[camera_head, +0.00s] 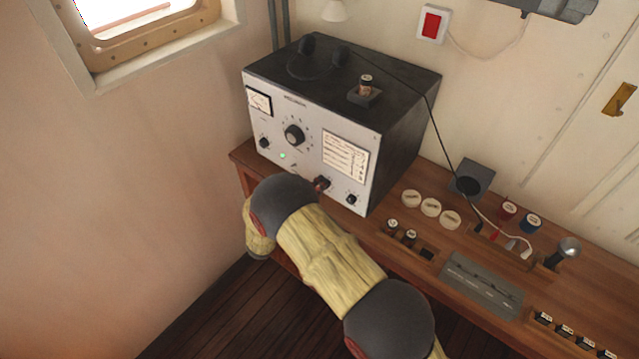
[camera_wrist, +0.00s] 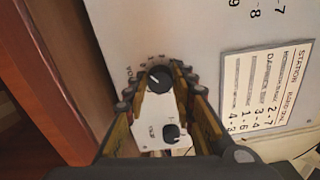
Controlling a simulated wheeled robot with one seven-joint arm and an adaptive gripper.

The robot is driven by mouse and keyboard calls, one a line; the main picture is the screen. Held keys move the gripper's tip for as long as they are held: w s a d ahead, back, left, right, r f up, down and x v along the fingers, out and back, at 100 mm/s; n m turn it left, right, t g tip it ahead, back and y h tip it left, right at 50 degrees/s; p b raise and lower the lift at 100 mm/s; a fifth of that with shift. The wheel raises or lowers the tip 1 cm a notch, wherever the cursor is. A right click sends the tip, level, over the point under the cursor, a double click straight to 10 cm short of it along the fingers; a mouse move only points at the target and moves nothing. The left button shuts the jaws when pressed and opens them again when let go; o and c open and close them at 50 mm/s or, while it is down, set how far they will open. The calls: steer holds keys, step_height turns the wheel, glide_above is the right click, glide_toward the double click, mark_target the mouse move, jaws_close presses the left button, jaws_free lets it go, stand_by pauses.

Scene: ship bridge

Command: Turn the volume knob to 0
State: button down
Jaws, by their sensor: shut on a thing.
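The volume knob (camera_wrist: 158,80) is a small black round knob with a pale pointer line on the light front panel of the radio (camera_head: 312,157). Small marks ring it, too small to read surely; a label partly shows beside it. In the wrist view my gripper (camera_wrist: 155,84) has one finger on each side of this knob, closed on it. The pointer slants toward the upper left in that view. In the head view my gripper (camera_head: 321,184) is mostly hidden by my arm, with brownish fingertips at the panel's lower edge.
A second small knob (camera_head: 351,199) sits right of the gripped one. A large dial (camera_head: 294,136) and a station card (camera_head: 345,156) are higher on the panel. The wooden desk (camera_head: 405,240) holds several small items to the right. A wall (camera_head: 110,190) stands left.

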steer(key=shift+n+p, duration=0.4)
steer(key=shift+n, duration=0.3)
steer(key=c, duration=1.5)
jaws_free()
steer(key=shift+a, duration=0.1)
steer(key=shift+c, duration=0.2)
steer(key=shift+o, duration=0.3)
steer(key=v, duration=1.2)
